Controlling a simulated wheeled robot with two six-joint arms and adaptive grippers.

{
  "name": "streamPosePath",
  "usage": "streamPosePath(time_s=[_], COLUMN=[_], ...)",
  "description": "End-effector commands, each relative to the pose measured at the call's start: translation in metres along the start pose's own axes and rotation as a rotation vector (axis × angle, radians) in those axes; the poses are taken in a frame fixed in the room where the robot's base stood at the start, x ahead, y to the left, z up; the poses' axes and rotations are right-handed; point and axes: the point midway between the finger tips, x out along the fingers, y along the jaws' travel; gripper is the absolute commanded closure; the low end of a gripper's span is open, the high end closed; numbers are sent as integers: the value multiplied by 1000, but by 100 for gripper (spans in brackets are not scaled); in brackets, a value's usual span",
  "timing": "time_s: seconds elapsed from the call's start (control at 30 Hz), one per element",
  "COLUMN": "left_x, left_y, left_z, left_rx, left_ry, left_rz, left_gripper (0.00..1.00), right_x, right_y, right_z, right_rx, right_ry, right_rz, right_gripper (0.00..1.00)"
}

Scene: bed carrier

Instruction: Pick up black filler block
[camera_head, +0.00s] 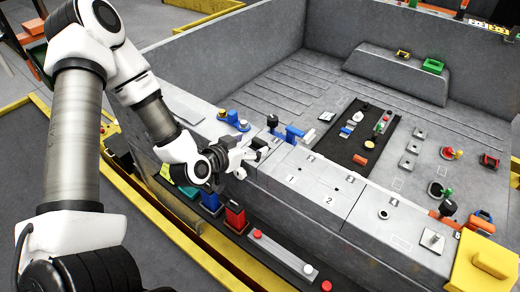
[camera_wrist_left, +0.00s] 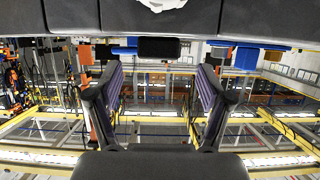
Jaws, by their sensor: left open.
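My left gripper (camera_head: 242,158) is at the near edge of the grey carrier bed, at the left end of its numbered panels. In the left wrist view the two fingers of the left gripper (camera_wrist_left: 160,78) stand wide apart with nothing between them. A small black block (camera_head: 260,144), which looks like the black filler block, sits on the ledge just beyond the fingertips. In the left wrist view the black block (camera_wrist_left: 159,47) lies centred between the fingers, past their tips, apart from them. The gripper partly hides the ledge around it. My right gripper is not in view.
A blue part with a black knob (camera_head: 292,132) stands close to the right of the block. Another blue part (camera_head: 233,119) is at the back left. Red (camera_head: 236,216) and blue (camera_head: 210,200) bins sit below the ledge. The panels (camera_head: 310,182) to the right are mostly clear.

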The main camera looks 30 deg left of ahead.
Motion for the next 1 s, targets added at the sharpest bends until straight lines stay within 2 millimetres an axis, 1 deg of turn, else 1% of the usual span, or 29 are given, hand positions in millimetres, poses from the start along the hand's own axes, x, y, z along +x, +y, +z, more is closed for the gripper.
streamPosePath(time_s=[0.1, 0.2, 0.3, 0.47, 0.57, 0.6, 0.63, 0.67, 1.0], left_x=[18, 34, 41, 41, 41, 41, 40, 40, 40], left_y=[4, 4, 4, 4, 4, 4, 4, 4, 4], left_z=[0, 0, 1, 1, 2, 2, 2, 2, 2], left_rx=[10, 6, 1, 0, 0, 0, 0, 0, 0], left_ry=[-2, -1, 0, 0, 0, 0, 0, 0, -1], left_rz=[2, 1, 1, 1, 1, 1, 1, 1, 2], left_gripper=[21, 21, 21, 21, 53, 67, 78, 85, 86], right_x=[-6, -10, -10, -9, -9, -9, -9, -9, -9], right_y=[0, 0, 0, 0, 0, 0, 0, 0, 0], right_z=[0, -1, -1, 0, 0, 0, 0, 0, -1], right_rx=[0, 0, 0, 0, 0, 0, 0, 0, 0], right_ry=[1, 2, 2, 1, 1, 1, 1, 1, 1], right_rz=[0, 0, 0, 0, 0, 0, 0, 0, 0], right_gripper=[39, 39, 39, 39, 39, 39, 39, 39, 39])
